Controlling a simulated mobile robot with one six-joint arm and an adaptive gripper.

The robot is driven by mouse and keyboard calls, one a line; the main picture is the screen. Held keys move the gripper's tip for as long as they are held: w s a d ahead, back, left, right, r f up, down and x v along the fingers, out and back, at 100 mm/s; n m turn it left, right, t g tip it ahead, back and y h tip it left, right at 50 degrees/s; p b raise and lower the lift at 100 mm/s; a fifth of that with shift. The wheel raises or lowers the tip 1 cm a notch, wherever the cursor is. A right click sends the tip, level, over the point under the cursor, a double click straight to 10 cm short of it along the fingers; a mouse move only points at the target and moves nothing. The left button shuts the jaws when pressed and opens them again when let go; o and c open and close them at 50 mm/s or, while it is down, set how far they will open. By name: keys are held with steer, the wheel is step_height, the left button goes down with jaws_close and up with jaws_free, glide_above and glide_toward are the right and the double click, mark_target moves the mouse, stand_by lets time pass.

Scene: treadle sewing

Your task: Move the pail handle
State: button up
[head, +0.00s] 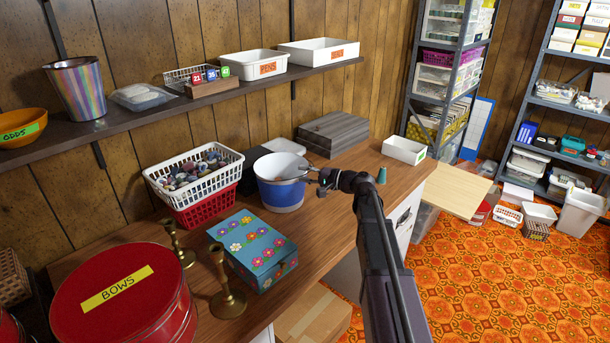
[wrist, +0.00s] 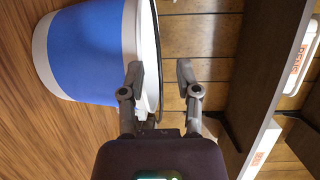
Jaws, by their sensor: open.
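The pail (head: 281,196) is white with a wide blue band and stands upright on the wooden worktop. In the wrist view the pail (wrist: 85,50) fills the upper left, lying sideways in the picture. A thin dark curved line along its rim, seemingly the handle (wrist: 158,45), passes between my fingertips. My gripper (head: 315,176) is at the right side of the pail's rim. In the wrist view my gripper (wrist: 160,76) is open, one finger over the pail's side and the other beyond the rim. I cannot tell whether either finger touches.
Stacked baskets (head: 200,185) and a flowered box (head: 252,248) stand left of and in front of the pail. A grey wooden box (head: 333,134) is behind, a small teal object (head: 381,176) to the right. A wall shelf (head: 220,88) runs above.

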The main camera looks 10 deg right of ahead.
jaws_close()
steer(key=shift+a, duration=0.1)
